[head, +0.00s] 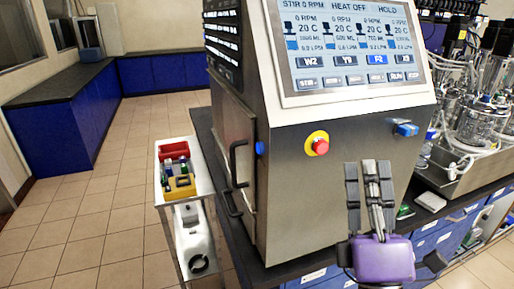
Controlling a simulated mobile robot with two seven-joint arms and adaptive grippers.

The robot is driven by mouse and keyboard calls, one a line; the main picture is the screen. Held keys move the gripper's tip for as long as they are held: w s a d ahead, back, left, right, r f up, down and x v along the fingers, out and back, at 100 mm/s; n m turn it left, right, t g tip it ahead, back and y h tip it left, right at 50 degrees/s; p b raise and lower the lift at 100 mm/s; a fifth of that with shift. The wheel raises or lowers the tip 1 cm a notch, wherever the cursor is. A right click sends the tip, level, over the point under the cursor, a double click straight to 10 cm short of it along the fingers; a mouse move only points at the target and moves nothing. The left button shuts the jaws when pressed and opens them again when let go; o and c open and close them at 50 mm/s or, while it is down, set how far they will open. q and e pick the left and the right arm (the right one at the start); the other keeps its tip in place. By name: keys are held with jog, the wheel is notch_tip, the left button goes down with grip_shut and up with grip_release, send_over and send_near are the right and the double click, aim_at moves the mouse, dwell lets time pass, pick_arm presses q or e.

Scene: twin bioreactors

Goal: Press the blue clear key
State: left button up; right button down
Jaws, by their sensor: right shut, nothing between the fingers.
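The grey bioreactor console (285,190) fills the middle of the head view. A blue key (405,129) sits on its sloped front near the right edge, below the screen; no label on it is readable. A red button (320,147) on a yellow ring sits left of it. My right gripper (368,168), with a purple body, points up in front of the console's lower front. It is shut and empty, below and left of the blue key in the picture, apart from it. My left gripper is not in view.
The screen (345,45) shows readings and on-screen keys, one highlighted blue. Glass vessels (485,120) stand in a metal tray at the right. A white cart (180,215) with red and yellow bins stands left of the console. Open tiled floor (90,215) lies at the left.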

dwell(0.8)
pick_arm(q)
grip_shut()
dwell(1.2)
